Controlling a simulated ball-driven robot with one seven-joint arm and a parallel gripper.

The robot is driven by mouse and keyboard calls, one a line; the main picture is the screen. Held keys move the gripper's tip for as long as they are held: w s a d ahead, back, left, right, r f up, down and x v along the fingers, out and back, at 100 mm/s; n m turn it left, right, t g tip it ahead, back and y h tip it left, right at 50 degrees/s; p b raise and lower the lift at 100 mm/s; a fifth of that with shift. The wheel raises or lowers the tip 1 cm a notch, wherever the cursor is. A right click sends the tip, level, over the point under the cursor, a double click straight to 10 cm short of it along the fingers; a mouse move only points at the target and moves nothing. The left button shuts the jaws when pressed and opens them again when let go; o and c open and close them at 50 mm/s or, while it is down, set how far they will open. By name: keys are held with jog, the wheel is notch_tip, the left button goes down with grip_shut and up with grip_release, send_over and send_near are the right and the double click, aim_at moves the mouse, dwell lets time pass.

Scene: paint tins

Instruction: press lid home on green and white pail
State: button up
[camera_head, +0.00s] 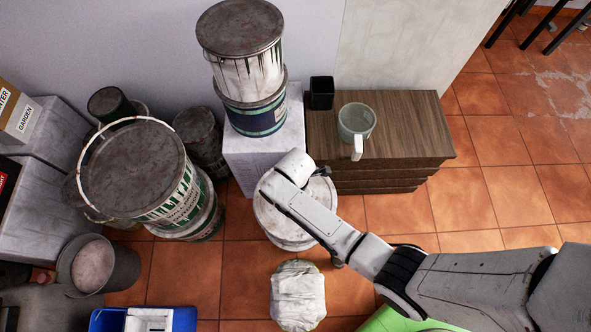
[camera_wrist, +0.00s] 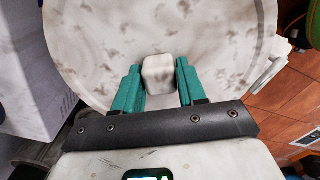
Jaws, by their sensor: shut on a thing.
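My gripper (camera_wrist: 158,64) is shut on a pale square knob (camera_wrist: 158,75) between its two teal fingers. The knob stands on a white, grey-specked round lid (camera_wrist: 215,45) that fills most of the wrist view. In the head view the white lid (camera_head: 268,210) lies under my wrist, which hides its middle and the fingers. A pale side shows below its front rim; I cannot tell how the lid sits on what is under it. A pail with green and white markings (camera_head: 182,203) stands at left, with a dark, stained top and a wire handle.
Stacked paint tins (camera_head: 247,75) stand on a white block (camera_head: 265,155) behind the lid. A wooden drawer unit (camera_head: 415,125) holds a clear mug (camera_head: 357,122) and a black cup (camera_head: 321,92). A white bundle (camera_head: 297,295) lies in front. Tiled floor is open at right.

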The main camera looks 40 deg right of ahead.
jog(key=shift+f, duration=0.2)
jog(key=o, duration=1)
jog(key=shift+c, duration=0.2)
notch_tip(320, 180, up, 11)
jog(key=p, duration=0.2)
jog(key=shift+f, duration=0.15)
jog(key=s+d+r+m, duration=0.4)
jog(key=s+r+m, duration=0.2)
jog(key=s+m, duration=0.2)
jog(key=s+d+r+m+t+p, duration=0.1)
jog(key=s+d+r+m, duration=0.2)
jog(key=s+r+m, duration=0.4)
jog(key=shift+s+d+m, duration=0.4)
jog(key=shift+s+m, duration=0.35)
jog(key=shift+m, duration=0.35)
